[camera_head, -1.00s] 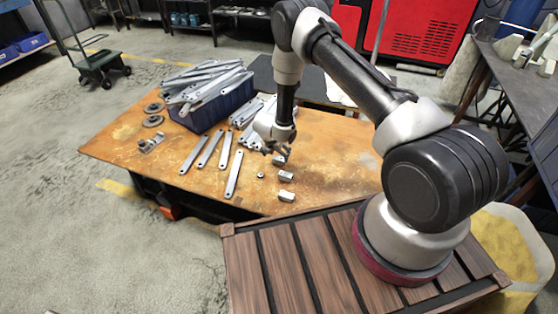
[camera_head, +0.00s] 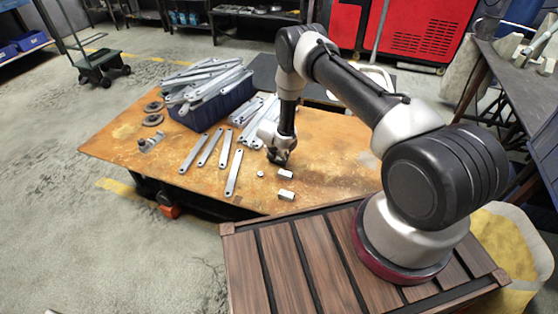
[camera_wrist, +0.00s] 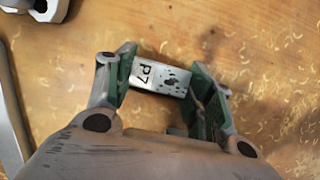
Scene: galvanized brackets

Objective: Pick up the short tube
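A short silver tube marked P7 (camera_wrist: 158,79) is between my gripper's fingers (camera_wrist: 162,78) in the wrist view, lying across the gap with its ends close to both pads. The fingers are spread, and I see no clear grip on the tube. In the head view my gripper (camera_head: 277,158) is low over the table and hides this tube. Two similar short pieces, one (camera_head: 286,174) near the gripper and one (camera_head: 286,195) nearer the table's front edge, lie on the tabletop. Their markings are too small to read.
The worn orange table (camera_head: 330,160) is clear to the right. A small round part (camera_head: 260,173) lies left of the gripper. Long flat brackets (camera_head: 234,173) lie further left. A blue bin (camera_head: 205,117) heaped with brackets stands behind. Two dark discs (camera_head: 153,119) are far left.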

